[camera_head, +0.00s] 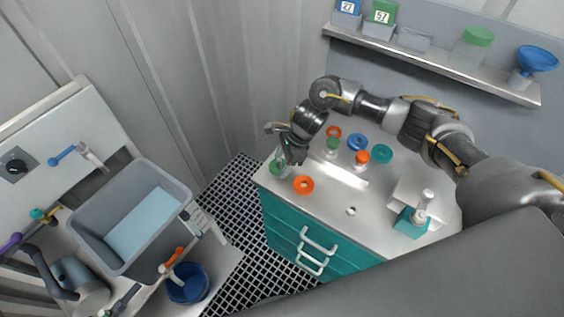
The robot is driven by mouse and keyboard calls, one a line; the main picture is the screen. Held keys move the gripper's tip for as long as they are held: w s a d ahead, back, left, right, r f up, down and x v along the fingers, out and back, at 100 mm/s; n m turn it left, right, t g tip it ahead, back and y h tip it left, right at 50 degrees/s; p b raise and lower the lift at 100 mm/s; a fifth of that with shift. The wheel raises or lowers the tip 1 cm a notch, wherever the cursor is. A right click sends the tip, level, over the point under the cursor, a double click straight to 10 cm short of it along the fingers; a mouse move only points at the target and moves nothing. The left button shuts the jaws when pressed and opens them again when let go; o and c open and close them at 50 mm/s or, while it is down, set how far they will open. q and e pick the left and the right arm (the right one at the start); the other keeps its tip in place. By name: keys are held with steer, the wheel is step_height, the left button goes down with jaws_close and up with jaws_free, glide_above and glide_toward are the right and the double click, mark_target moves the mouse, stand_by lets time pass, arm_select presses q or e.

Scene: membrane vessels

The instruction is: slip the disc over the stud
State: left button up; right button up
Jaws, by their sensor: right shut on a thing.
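My right gripper (290,160) reaches down over the far left part of the counter and is shut. The thing in its jaws is small and mostly hidden, so I cannot make out what it is. A green and clear vessel (276,168) is right beside the fingertips; I cannot tell if they touch it. An orange disc with a centre hole (303,185) lies flat just right of and below the gripper. A teal block with a white upright post (408,224) stands at the counter's right; I cannot tell whether this post is the stud. My left gripper is not in view.
Behind lie another orange ring (334,132), a blue ring (357,142), a teal ring (383,154), and green-topped (331,146) and orange-topped (361,158) vessels. A small white piece (351,211) sits on the otherwise clear counter front. A grey basin (184,190) stands left.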

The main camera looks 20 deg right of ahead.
steer(key=shift+s+f, duration=0.1)
stand_by(0.3)
steer(key=o, duration=1.1)
steer(key=shift+b+v, duration=1.6)
steer(key=shift+v, duration=3.85)
